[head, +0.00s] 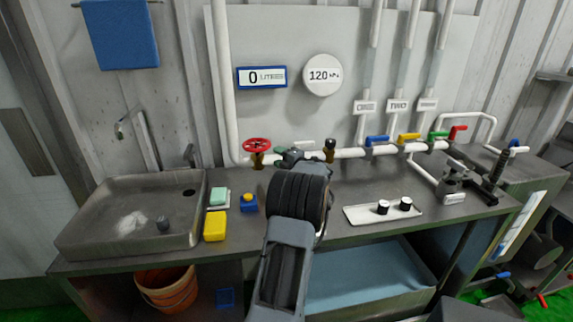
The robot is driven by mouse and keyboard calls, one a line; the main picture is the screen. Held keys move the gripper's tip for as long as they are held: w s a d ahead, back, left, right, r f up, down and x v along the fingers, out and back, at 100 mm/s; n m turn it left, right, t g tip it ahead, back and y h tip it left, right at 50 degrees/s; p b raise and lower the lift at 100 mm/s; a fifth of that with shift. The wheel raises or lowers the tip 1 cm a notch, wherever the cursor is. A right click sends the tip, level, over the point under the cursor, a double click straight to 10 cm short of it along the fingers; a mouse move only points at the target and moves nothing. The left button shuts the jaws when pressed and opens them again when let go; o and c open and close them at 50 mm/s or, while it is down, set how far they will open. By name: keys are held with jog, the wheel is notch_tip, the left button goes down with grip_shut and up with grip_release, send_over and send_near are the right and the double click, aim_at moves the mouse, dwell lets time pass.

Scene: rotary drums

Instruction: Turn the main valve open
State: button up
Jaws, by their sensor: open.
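A red round handwheel valve (257,145) on a brass body sits at the left end of the white horizontal pipe (350,153), above the back of the counter. I take it for the main valve, but no readable label confirms this. My gripper (291,157) is open, just right of the red wheel and apart from it in the picture. My dark wrist and arm link hide part of the gripper and the counter behind it. I cannot tell how far the wheel is turned. The wall display (261,77) reads 0 litres and the round gauge (322,75) reads 120 hPa.
A white tray (360,216) holds two small cylinders.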

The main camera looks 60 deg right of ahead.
jog(key=shift+v, duration=1.85)
